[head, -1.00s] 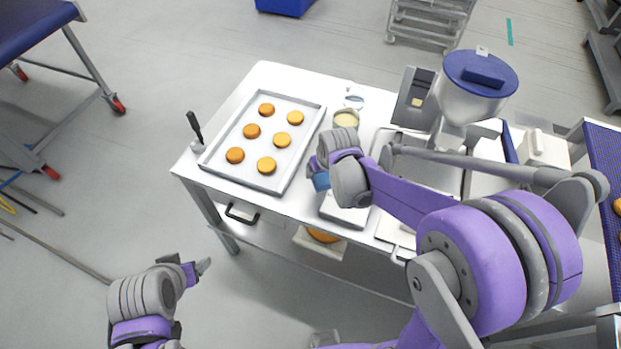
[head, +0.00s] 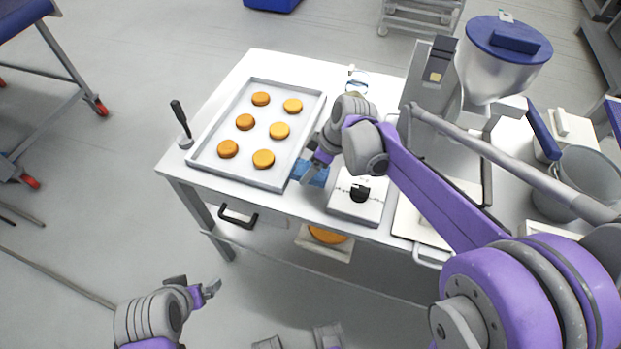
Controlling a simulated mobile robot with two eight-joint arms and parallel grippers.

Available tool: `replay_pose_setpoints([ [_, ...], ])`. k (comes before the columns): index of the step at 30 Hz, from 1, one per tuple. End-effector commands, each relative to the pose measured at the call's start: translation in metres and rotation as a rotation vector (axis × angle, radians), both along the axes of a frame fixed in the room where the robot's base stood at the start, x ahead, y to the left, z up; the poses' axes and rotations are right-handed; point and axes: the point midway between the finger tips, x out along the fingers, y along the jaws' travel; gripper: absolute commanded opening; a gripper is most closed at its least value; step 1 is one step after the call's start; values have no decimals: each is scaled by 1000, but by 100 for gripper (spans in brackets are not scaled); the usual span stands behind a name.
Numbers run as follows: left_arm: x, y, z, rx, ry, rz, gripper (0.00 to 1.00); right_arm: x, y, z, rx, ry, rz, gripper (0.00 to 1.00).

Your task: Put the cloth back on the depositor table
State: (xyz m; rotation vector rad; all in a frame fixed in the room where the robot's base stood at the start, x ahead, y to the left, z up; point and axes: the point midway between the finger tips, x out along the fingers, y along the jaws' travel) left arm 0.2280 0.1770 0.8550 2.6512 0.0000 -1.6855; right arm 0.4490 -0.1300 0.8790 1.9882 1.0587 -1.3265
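The blue cloth (head: 314,174) is at the front of the white depositor table (head: 282,205), between the baking tray and the small scale. My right gripper (head: 313,167) is right at the cloth, reaching down from above. Its fingers partly cover the cloth, so I cannot tell whether they are closed on it or whether the cloth rests fully on the tabletop. My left gripper (head: 213,290) is empty, low over the floor in front of the table, away from the cloth. Its finger gap is too small to judge.
The tray (head: 213,166) with several orange-brown rounds fills the table's left part. A dark-handled tool (head: 181,122) stands at its left. The scale (head: 355,198) is close right of the cloth. The depositor with its blue-lidded hopper (head: 503,70) stands further right.

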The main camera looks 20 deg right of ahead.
Motion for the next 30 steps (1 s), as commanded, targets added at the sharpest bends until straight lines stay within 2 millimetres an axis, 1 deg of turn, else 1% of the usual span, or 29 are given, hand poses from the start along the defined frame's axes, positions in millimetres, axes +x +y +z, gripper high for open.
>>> replay_pose_setpoints([
  [5,0,0,-2,0,1,0,100,0,0,-15,0,0,-1,13],
  [9,-1,0,-5,0,2,0,100,0,0,-35,0,0,-1,13],
  [11,-1,0,-6,0,2,0,100,0,0,-41,0,0,-1,13],
  [18,-1,0,-5,0,2,0,100,0,0,-42,0,0,-1,13],
  [22,-1,0,-8,0,3,0,100,0,0,-46,0,0,-2,13],
  [23,-1,0,-8,0,3,0,100,0,0,-45,0,0,-1,79],
  [24,-1,0,-8,0,2,0,100,0,0,-45,0,0,-1,86],
  [26,-1,0,-7,0,2,0,100,0,0,-45,0,0,-1,97],
  [27,-1,0,-7,0,2,0,100,0,0,-45,0,0,-1,100],
  [30,-1,0,-7,0,2,0,100,0,0,-45,0,0,-1,100],
])
